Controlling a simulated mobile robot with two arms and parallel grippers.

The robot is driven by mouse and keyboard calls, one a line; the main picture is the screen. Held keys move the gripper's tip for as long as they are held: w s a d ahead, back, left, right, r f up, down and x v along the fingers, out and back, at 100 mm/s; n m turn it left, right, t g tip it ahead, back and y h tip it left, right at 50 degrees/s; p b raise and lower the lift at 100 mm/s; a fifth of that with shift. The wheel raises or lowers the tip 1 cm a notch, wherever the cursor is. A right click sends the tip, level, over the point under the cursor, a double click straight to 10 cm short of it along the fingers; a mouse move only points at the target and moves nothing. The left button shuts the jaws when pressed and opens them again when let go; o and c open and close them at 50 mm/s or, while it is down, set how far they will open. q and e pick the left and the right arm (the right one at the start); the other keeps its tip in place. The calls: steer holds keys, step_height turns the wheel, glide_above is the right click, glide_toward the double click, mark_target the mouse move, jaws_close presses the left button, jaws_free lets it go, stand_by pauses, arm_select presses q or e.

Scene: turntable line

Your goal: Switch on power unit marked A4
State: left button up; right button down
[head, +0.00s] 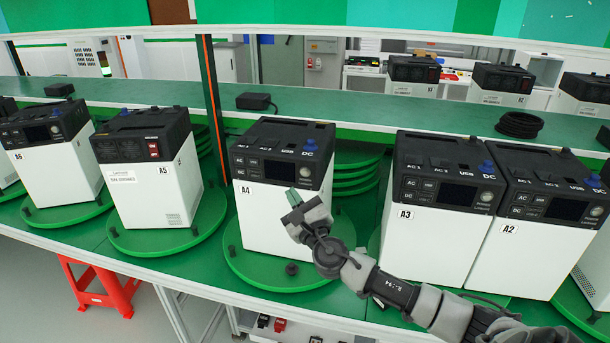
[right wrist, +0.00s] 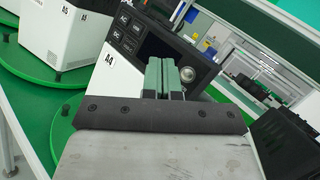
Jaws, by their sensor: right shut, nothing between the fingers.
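The power unit marked A4 (head: 270,215) is a white box with a black top, standing on a green round turntable (head: 262,276). Its black front panel has a dark screen (head: 279,171), AC, USB and DC buttons at the left, and a round silver button (head: 305,172) at the right. My right gripper (head: 293,197) is shut and empty, in front of the panel, just below the screen and silver button. In the right wrist view its green fingertips (right wrist: 171,75) overlap the screen, with the silver button (right wrist: 211,74) to their right. Contact cannot be told. My left gripper is not in view.
Unit A5 (head: 170,195), turned to another side, stands at left, with A6 (head: 50,165) beyond. Units A3 (head: 425,240) and A2 (head: 515,250) stand close at right, behind my right arm. An orange-edged post (head: 212,110) rises behind A4's left side.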

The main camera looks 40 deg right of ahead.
mark_target(305, 172)
steer(key=w+d+b, duration=0.3)
steer(key=w+d, duration=0.1)
steer(key=d, duration=0.1)
steer(key=shift+w+d, duration=0.3)
steer(key=shift+w, duration=0.1)
stand_by(1.5)
steer(key=shift+d, duration=0.1)
steer(key=shift+w+d+b, duration=0.2)
steer(key=shift+w+b, duration=0.05)
steer(key=shift+b, duration=0.05)
steer(key=shift+w+d, duration=0.25)
steer(key=shift+d, duration=0.05)
stand_by(0.8)
steer(key=shift+s+a, duration=0.15)
steer(key=shift+s+a+p, duration=0.3)
steer(key=shift+s+a, duration=0.1)
steer(key=shift+a, duration=0.05)
stand_by(0.4)
